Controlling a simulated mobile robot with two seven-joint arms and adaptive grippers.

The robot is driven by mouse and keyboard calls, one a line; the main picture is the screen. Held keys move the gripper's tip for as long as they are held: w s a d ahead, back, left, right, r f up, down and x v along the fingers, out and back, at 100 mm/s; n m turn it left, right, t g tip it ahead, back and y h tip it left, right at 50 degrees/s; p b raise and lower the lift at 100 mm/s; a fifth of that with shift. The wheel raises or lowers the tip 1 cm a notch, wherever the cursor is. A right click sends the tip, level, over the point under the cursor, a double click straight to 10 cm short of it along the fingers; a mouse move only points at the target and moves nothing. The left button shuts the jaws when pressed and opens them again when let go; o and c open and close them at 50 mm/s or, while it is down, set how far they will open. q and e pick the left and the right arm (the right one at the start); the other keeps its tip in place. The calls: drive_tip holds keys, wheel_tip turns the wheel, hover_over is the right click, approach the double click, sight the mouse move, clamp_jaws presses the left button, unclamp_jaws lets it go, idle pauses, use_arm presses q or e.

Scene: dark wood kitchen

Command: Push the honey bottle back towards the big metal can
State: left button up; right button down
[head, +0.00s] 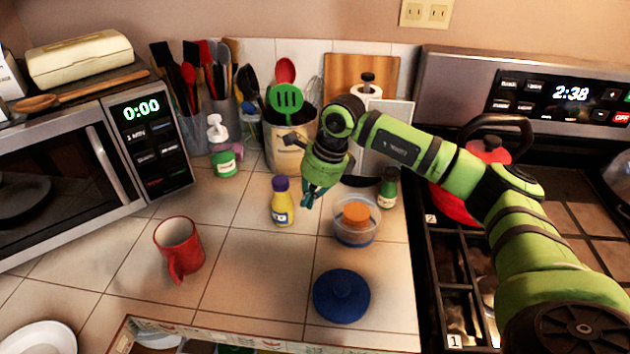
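A yellow bottle with a purple cap and a pale label (282,208), which fits the honey bottle, stands upright on the tiled counter. Behind it, by the back wall, stands a big can (285,150) with a worn label, holding cooking utensils. A gap of bare counter lies between bottle and can. My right gripper (309,199) reaches in from the right and points down, just right of the bottle; I cannot tell whether it touches. Its teal fingers look close together and hold nothing visible. My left gripper is not in view.
A clear tub with an orange item (356,225) stands right of the gripper, with a small green bottle (389,188) behind it. A blue lid (341,296) lies in front. A red mug (179,248) and a soap dispenser (222,150) stand to the left.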

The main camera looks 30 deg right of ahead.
sight(296, 218)
drive_tip(key=x, duration=0.3)
drive_tip(key=shift+w+f+p, duration=0.15)
drive_tip(key=shift+f+p, duration=0.1)
drive_tip(key=shift+p, duration=0.1)
drive_tip(key=shift+f, duration=0.25)
drive_tip(key=shift+w+a+f+b, duration=0.15)
drive_tip(key=shift+w+a+b, duration=0.3)
drive_tip(key=shift+a+b, duration=0.15)
drive_tip(key=shift+w+a, duration=0.25)
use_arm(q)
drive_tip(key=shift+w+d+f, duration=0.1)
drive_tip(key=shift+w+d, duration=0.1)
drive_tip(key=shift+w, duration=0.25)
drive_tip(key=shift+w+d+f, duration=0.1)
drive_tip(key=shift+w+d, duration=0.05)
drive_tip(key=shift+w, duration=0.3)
use_arm(e)
drive_tip(key=shift+w, duration=0.1)
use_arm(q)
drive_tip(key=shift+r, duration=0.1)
